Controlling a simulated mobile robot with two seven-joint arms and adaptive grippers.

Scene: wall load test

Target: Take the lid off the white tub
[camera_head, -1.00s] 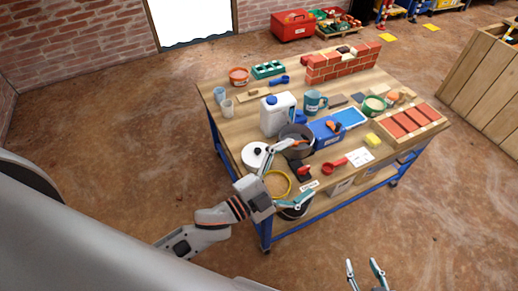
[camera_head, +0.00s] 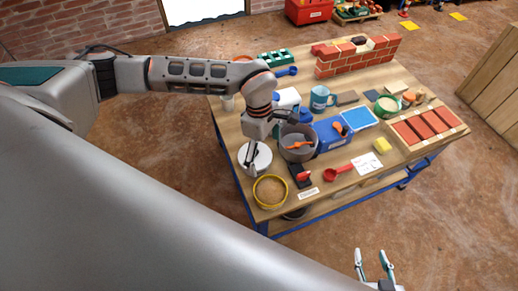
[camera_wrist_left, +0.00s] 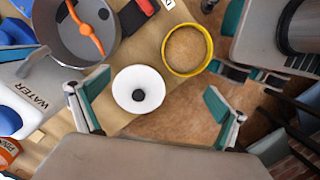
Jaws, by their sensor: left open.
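The white tub's round white lid (camera_head: 262,161) is at the table's near left edge, partly hidden by my left gripper in the head view. In the left wrist view the lid (camera_wrist_left: 126,82) shows whole from above, with a black knob (camera_wrist_left: 139,95) at its middle. The lid covers the tub's top, and the tub's walls are hidden below it. My left gripper (camera_wrist_left: 158,88) is open and empty above the lid, its fingers on either side of it in the picture. My right gripper (camera_head: 374,264) is open and empty, off the table's near side.
A grey bucket (camera_head: 311,155) with an orange tool stands right of the lid. A yellow-rimmed sieve (camera_head: 257,194) lies nearer the table's front corner. The white water jug (camera_wrist_left: 20,92) is close to my left gripper.

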